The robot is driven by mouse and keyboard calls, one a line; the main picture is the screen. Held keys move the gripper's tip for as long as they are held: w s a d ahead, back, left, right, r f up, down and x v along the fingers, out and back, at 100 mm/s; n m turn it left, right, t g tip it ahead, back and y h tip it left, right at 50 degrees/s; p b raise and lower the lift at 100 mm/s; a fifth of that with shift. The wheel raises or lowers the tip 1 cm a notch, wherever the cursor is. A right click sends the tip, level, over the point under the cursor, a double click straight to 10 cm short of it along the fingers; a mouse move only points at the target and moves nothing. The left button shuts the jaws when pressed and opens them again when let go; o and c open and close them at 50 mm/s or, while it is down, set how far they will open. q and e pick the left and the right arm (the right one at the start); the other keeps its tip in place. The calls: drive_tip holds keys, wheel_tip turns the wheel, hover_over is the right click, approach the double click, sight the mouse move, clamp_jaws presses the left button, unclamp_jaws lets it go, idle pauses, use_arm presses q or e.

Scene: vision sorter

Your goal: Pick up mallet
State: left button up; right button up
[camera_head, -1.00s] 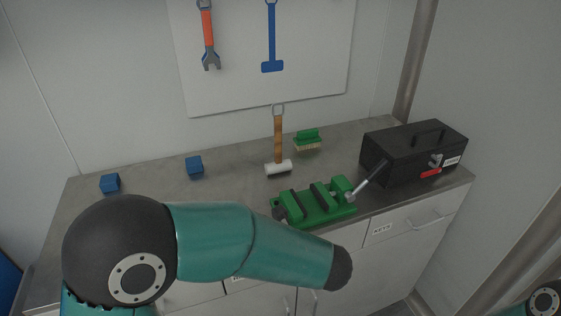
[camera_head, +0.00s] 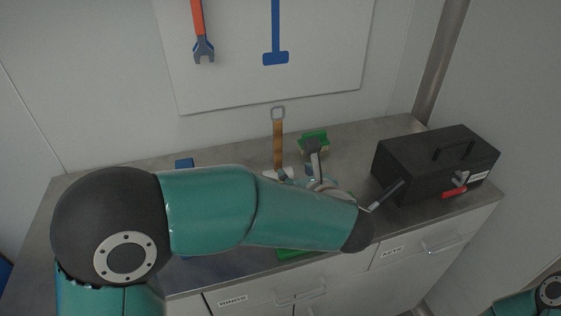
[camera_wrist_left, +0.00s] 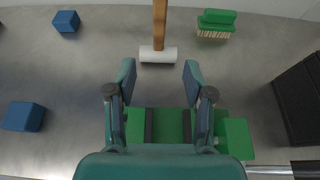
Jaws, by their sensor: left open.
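The mallet has a wooden handle (camera_head: 278,145) with a metal ring at its top and a white head. It stands on its head on the bench, handle up; I cannot tell whether it leans on the wall. In the head view my left arm and gripper partly hide the head. In the left wrist view the white head (camera_wrist_left: 158,55) lies just beyond the fingertips, roughly centred between them. My left gripper (camera_head: 298,165) is open and empty; its two fingers also show in the wrist view (camera_wrist_left: 160,72). My right gripper is out of view.
A green vise (camera_wrist_left: 234,138) sits below my left gripper, mostly hidden in the head view. A green brush (camera_head: 313,140) stands right of the mallet. A black toolbox (camera_head: 410,165) is at the right. Tools hang on the back board (camera_head: 230,90).

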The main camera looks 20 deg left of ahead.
use_arm(q)
drive_tip(key=p, duration=0.1)
approach(279, 155)
drive_tip(key=d+x, duration=0.1)
drive_tip(key=x, duration=0.4)
drive_tip(key=p+x, duration=0.1)
drive_tip(key=x, duration=0.3)
drive_tip(key=shift+a+p, duration=0.4)
drive_tip(key=shift+a, duration=0.1)
drive_tip(key=shift+w+a+f, duration=0.2)
drive_tip(key=shift+w+f, duration=0.05)
drive_tip(key=shift+w, duration=0.15)
clamp_jaws()
